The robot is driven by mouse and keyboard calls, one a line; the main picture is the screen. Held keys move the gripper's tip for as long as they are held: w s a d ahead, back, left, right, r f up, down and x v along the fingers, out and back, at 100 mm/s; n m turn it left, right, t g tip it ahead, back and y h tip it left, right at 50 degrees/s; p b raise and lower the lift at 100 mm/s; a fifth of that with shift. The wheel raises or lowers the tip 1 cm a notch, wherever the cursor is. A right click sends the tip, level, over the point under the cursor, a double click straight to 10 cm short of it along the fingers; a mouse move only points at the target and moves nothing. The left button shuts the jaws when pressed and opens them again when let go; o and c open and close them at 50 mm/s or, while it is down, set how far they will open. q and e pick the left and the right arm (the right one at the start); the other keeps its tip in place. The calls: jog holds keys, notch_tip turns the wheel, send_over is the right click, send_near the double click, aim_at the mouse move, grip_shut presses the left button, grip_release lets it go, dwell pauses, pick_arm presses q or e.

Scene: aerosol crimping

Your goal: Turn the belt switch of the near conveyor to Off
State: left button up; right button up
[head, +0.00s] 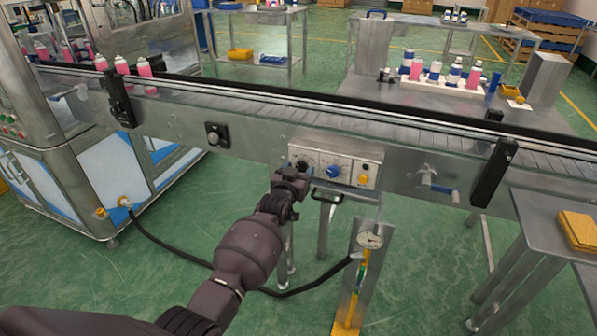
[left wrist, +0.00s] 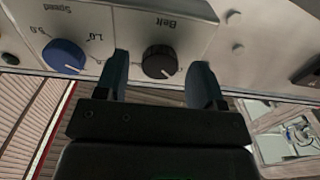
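The control box (head: 367,169) is on the side of the near conveyor (head: 250,122). In the left wrist view its panel appears upside down, with a black knob (left wrist: 159,61) labelled "Belt". In the head view the belt switch is largely covered by my left gripper (head: 296,172). In the left wrist view my left gripper (left wrist: 161,82) is open, one finger on each side of the black knob, with a visible gap on both sides. I cannot tell the exact setting of the knob. My right gripper is not in view.
A blue speed knob (left wrist: 64,56) sits beside the belt switch, close to one finger. A stand with a gauge (head: 370,239) and a black hose are below the box. Pink cans (head: 122,66) stand on the belt at left. A table (head: 545,215) is at right.

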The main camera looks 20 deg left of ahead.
pick_arm(q)
jog(key=shift+s, duration=0.4)
jog(key=s+p, duration=0.2)
jog(key=s, duration=0.8)
jog(key=shift+a, duration=0.2)
